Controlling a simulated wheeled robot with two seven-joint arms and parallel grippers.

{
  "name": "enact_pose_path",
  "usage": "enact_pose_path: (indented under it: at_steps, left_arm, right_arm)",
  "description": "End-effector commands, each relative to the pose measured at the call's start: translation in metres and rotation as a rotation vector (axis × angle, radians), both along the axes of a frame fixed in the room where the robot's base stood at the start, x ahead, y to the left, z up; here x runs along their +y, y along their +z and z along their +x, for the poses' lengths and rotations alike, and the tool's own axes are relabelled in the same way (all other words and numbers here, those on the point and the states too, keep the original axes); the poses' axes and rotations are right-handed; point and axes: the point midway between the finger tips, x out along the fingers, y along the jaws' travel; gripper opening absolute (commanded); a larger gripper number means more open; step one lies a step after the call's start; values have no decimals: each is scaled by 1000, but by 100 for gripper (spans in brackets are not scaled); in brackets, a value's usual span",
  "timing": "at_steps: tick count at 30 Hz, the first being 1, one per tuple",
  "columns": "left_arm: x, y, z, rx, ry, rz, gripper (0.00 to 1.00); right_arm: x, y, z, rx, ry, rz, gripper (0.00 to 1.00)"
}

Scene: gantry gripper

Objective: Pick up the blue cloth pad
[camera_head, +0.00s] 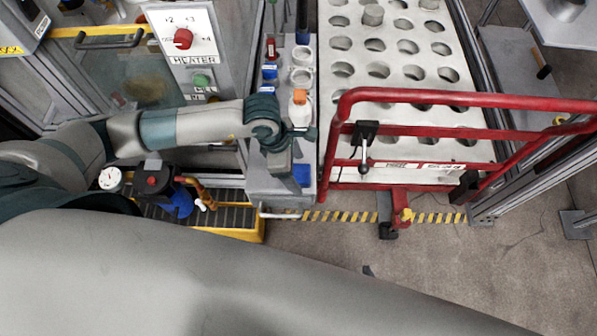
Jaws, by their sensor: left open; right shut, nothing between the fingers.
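A small blue patch, which looks like the blue cloth pad (302,176), lies on the front end of the narrow grey bench (262,186). My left gripper (289,152) is over the same end of the bench, just left of and behind the pad in the picture. It is open, and its fingers are hard to make out from above. I cannot tell whether it touches the pad. My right gripper is not in view; a large grey part of my own arm fills the foreground.
Right of the bench stands a red tubular gate (440,96) before a perforated metal table (392,60). An orange-capped white bottle (299,108) and small cups stand behind my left gripper. The heater panel (185,40) is at the left. Floor is open in front of the gate.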

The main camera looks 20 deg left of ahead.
Motion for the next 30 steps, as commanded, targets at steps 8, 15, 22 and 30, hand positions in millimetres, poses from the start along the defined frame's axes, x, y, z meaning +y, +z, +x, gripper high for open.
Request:
enact_pose_path:
  at_steps: [8,15,22,30]
  left_arm:
    - [-1,-6,0,-1,-2,0,73]
    - [-2,-6,0,0,-1,0,73]
    - [-1,-5,0,0,-1,0,30]
    - [-1,-5,0,0,-1,0,28]
  right_arm:
    - [1,1,0,-8,1,2,0]
    - [1,1,0,-8,1,2,0]
    - [0,1,0,-7,1,2,0]
    - [-1,1,0,-6,1,0,0]
